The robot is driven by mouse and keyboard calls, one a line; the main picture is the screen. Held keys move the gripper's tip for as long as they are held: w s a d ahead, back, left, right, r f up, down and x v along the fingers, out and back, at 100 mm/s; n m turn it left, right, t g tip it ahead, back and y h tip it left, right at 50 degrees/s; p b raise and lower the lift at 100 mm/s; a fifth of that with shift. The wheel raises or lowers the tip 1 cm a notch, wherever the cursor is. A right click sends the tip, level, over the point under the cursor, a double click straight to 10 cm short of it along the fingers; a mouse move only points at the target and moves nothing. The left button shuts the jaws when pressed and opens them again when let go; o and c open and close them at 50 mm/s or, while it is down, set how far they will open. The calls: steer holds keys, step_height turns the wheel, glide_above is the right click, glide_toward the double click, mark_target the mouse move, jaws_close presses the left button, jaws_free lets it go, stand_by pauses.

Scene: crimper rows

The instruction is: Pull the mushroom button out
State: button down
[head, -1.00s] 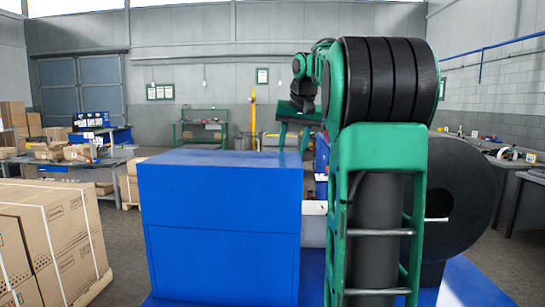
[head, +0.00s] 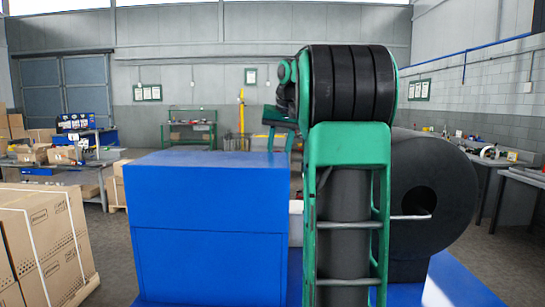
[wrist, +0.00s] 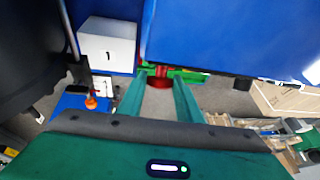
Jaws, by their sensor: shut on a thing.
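In the wrist view, the red mushroom button (wrist: 159,83) sits between the tips of my gripper (wrist: 160,82), beside the edge of the blue machine. My gripper's two green fingers are shut on it. Part of the button is hidden by the fingers. I cannot tell how far it stands out from its mount. In the head view, my arm hides the button and the gripper.
A big blue machine cabinet (head: 210,225) stands ahead, with a large black roll (head: 445,205) to its right. The wrist view shows a white box (wrist: 107,43). Strapped cartons (head: 40,235) stand at the left, near a cluttered bench (head: 60,158).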

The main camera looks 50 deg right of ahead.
steer(key=c, duration=1.6)
jaws_free()
steer(key=shift+w+r, duration=0.15)
steer(key=shift+r, duration=0.05)
steer(key=shift+o, duration=0.3)
steer(key=shift+f, duration=0.1)
steer(key=shift+v, duration=2.6)
steer(key=shift+a+r, duration=0.15)
steer(key=shift+r, duration=0.2)
steer(key=shift+v, duration=2.15)
